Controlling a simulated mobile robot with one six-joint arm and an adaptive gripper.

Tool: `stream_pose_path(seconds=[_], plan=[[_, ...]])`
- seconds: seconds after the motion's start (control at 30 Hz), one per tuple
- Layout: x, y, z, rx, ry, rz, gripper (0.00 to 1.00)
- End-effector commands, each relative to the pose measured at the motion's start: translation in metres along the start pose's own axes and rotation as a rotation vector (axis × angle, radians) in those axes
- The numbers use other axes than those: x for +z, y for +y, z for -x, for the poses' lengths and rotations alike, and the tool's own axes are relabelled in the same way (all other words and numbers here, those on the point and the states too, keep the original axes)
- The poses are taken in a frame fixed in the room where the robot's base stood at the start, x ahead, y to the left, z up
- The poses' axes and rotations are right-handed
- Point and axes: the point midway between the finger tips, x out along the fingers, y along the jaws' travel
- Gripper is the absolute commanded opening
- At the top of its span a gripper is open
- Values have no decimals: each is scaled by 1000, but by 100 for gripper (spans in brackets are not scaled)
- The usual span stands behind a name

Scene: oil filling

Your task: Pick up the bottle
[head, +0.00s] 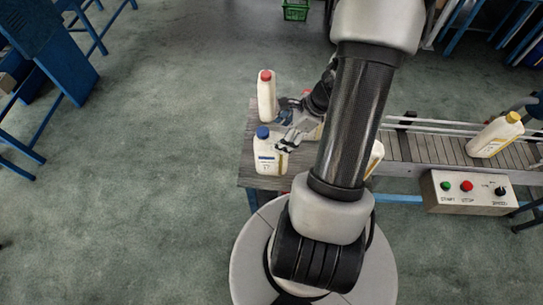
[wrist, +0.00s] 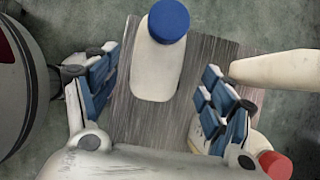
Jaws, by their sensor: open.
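A white bottle with a blue cap (head: 268,158) stands on the near left part of the table. In the wrist view the blue-capped bottle (wrist: 157,65) stands upright between the spread fingers of my gripper (wrist: 162,95), with gaps on both sides. In the head view my gripper (head: 291,125) is just behind and to the right of this bottle. It is open and empty. A second white bottle with a red cap (head: 266,97) stands farther back on the table. My arm hides part of the table and a pale bottle (head: 375,157).
The small dark table (head: 249,181) adjoins a conveyor (head: 429,150), where a yellow-capped bottle (head: 494,137) stands. A control box (head: 468,190) with buttons is in front of the conveyor. In the wrist view, a red-capped bottle (wrist: 275,164) is close beside the right finger.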

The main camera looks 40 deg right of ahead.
Motion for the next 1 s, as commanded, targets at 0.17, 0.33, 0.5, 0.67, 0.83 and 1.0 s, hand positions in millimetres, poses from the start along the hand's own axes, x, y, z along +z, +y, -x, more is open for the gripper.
stream_pose_path(seconds=[0.17,0.33,0.5,0.67,0.83,1.0], plan=[[1,1,-11,1,1,2,75],[4,5,-37,4,1,2,75],[4,4,-56,2,1,2,75],[4,4,-58,-1,1,1,75],[4,4,-58,-1,1,2,72],[4,4,-58,-1,1,2,61]])
